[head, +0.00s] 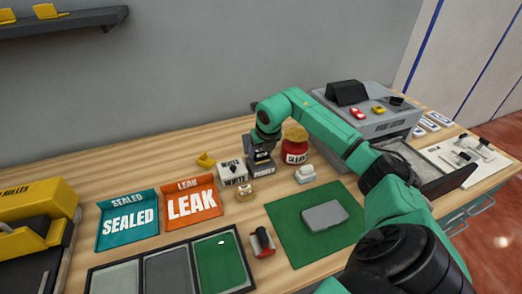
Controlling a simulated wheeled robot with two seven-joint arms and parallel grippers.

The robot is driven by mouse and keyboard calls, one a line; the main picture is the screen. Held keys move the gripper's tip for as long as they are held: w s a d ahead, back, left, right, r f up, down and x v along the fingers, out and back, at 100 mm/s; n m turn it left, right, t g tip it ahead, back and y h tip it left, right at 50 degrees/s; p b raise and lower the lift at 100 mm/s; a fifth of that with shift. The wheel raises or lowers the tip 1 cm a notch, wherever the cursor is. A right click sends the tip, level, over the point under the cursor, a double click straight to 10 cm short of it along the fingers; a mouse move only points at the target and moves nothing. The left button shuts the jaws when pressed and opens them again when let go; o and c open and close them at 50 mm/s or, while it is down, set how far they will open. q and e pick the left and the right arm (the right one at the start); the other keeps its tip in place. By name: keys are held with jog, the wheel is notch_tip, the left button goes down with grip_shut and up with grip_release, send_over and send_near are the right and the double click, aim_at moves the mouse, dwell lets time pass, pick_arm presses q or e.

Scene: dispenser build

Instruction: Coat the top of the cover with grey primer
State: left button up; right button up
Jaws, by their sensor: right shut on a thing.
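The cover (325,215) is a grey, rounded, flat piece lying on a green mat (285,214) at the front middle of the bench. Its visible top is plain grey. The dark grey primer container (260,168), marked PRIMER, stands behind the mat on the wood. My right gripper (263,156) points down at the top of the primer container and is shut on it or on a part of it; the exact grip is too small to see. My left gripper is not in view.
A WHITE box (232,174) stands left of the primer, a red cleaner jar (294,151) right. A small white item (305,174) sits behind the mat. A red-and-black tool (262,242) lies left of the mat.

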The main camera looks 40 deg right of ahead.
jog(key=shift+s+f+b, duration=0.1)
jog(key=shift+f+b, duration=0.3)
jog(key=shift+f, duration=0.15)
dwell(1.4)
jog(key=o, duration=1.3)
jog(key=shift+r+p, duration=2.9)
jog(key=shift+r, duration=0.95)
grip_shut()
